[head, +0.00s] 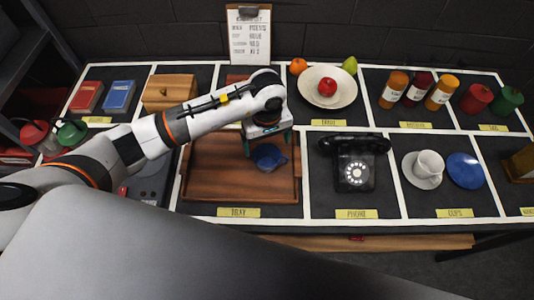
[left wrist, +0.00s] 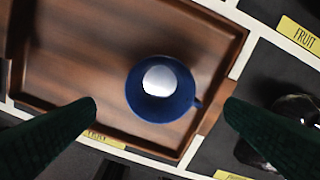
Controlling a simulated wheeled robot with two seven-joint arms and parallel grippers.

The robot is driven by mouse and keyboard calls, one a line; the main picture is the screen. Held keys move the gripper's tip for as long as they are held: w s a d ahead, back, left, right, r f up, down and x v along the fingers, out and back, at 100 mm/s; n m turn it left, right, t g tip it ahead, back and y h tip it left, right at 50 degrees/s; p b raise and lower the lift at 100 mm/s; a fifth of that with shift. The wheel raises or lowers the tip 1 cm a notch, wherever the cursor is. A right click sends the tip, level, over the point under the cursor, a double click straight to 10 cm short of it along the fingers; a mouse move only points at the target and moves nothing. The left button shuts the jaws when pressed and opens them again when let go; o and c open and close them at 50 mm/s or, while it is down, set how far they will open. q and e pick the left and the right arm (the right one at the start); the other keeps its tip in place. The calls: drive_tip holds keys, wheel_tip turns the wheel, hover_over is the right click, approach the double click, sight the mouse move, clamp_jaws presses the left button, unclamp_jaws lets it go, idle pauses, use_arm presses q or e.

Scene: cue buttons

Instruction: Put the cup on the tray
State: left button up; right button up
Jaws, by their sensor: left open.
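The blue cup (head: 268,157) stands upright on the brown wooden tray (head: 215,185), right of the tray's middle. In the left wrist view the cup (left wrist: 160,112) shows a pale inside, and its handle points right toward the tray's edge (left wrist: 222,90). My left gripper (head: 267,141) is just above the cup. Its two dark green fingers (left wrist: 161,103) are spread wide on either side of the cup, apart from it, with nothing held. Part of the cup is hidden by the gripper in the head view. My right gripper is out of view.
A black telephone (head: 355,170) sits right of the tray. A white cup (head: 428,166) on a saucer and a blue saucer (head: 465,170) are farther right. A fruit plate (head: 327,87) and bottles (head: 416,88) stand behind. The tray's left part is bare.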

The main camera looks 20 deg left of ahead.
use_arm(q)
drive_tip(key=shift+r+b, duration=0.3)
drive_tip(key=shift+r, duration=1.35)
drive_tip(key=shift+s+f, duration=0.1)
